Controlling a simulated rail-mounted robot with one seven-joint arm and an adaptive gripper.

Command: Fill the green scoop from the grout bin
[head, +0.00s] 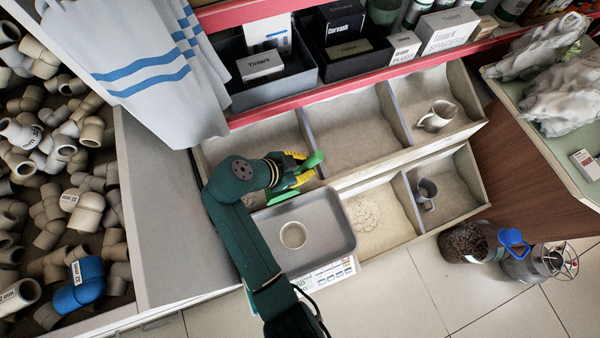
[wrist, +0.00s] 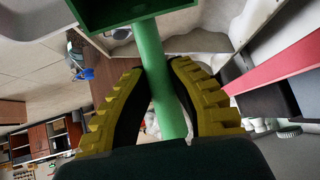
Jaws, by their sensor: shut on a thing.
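My gripper (head: 298,168), with yellow fingers, is over the bins at the left of the back row in the head view. It is shut on the handle of the green scoop (head: 314,160). In the wrist view the scoop's handle (wrist: 158,85) runs between the yellow fingers, and its box-shaped head is at the top edge. I cannot tell whether the scoop holds anything. Several bins hold pale powder: the back middle bin (head: 345,120), the front bin (head: 370,215) with a lumpy heap, and others. No label shows which is grout.
A grey tray (head: 335,247) with a round cup (head: 293,235) stands in front of the bins, close to my arm. A jug (head: 437,116) and a metal mug (head: 426,192) sit in the right bins. A striped cloth (head: 150,75) hangs at left. A red shelf edge (head: 350,77) runs behind.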

